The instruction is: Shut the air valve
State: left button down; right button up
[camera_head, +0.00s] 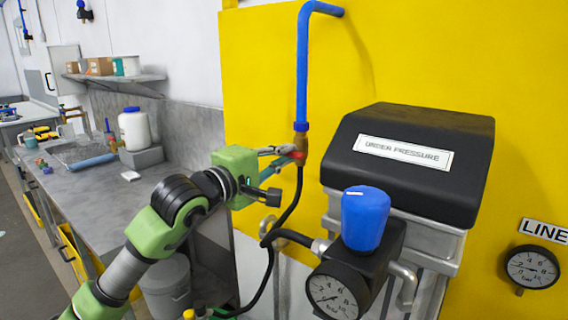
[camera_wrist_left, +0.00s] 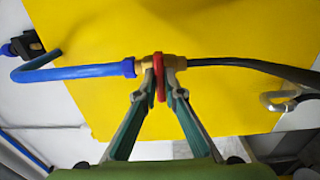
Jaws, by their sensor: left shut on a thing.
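The air valve is a small brass fitting (camera_head: 301,139) at the lower end of a blue pipe (camera_head: 302,85) on the yellow panel. Its red handle (camera_wrist_left: 160,78) shows in the left wrist view, where it appears to lie across the line of the pipe. My left gripper (camera_head: 289,158) reaches the valve from the left. In the left wrist view its two fingers (camera_wrist_left: 159,92) are closed on either side of the red handle. In the head view the fingers hide most of the handle. My right gripper is not in view.
A black hose (camera_head: 272,262) hangs below the valve. Right of it stand a black-topped unit (camera_head: 410,190) with a blue knob (camera_head: 365,218) and a pressure gauge (camera_head: 334,292). A grey bench (camera_head: 110,185) with a white jar (camera_head: 134,128) is at left.

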pick_arm(q)
jog(key=shift+f, duration=0.1)
dwell(0.3)
jog(key=c, duration=2.1)
grip_release()
jog(key=shift+c, duration=0.2)
jog(key=v, duration=1.2)
